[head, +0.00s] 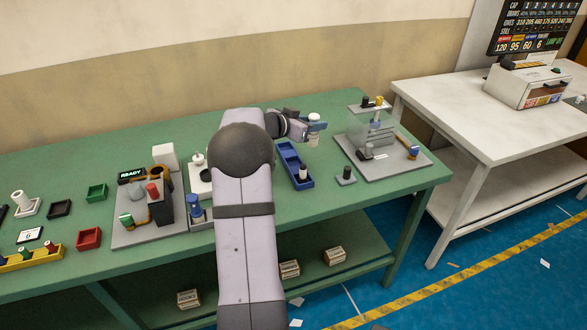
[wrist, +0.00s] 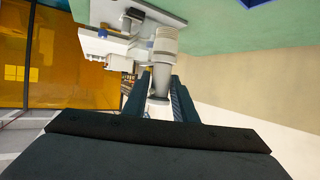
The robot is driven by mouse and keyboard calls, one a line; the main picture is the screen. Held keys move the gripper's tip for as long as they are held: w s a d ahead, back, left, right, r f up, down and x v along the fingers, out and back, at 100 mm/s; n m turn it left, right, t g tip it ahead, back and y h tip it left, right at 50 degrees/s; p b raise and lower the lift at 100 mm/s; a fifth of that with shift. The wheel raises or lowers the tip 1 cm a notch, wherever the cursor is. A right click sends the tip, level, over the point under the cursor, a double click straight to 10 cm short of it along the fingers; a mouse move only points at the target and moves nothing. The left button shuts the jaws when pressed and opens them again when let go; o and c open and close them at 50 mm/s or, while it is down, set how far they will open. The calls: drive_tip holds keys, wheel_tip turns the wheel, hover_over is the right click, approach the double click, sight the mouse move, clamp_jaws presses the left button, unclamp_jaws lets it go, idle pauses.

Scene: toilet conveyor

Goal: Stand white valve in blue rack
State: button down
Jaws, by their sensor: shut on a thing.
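My gripper (head: 316,126) is shut on a white valve (head: 313,141), above the back right part of the green table. The valve's white cap shows above the fingers and its pale body below them. In the wrist view, the valve (wrist: 164,50) sits between the two fingers (wrist: 161,88). The blue rack (head: 284,153) is a long tray on the table, below and left of my gripper. A dark and white piece (head: 303,172) stands in its near end. A blue corner (wrist: 255,2) at the top of the wrist view may be the rack.
A grey station with a clear box (head: 372,130) stands to the right of the rack. A small dark block (head: 346,176) lies between them. Bare green table lies around the rack.

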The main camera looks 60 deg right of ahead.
drive_tip(key=w+f+n+t, duration=0.1)
drive_tip(key=w+n+t, duration=0.25)
drive_tip(key=w, duration=0.25)
drive_tip(key=b, duration=0.1)
hover_over(290, 158)
drive_tip(key=s+a, duration=0.1)
drive_tip(key=s, duration=0.1)
drive_tip(key=shift+t+h, duration=0.35)
drive_tip(key=shift+h, duration=0.05)
drive_tip(key=shift+a+f, duration=0.1)
drive_tip(key=shift+f, duration=5.1)
drive_tip(key=shift+f, duration=0.2)
drive_tip(key=c, duration=1.4)
unclamp_jaws()
drive_tip(key=shift+c, duration=0.2)
drive_tip(key=shift+r, duration=0.1)
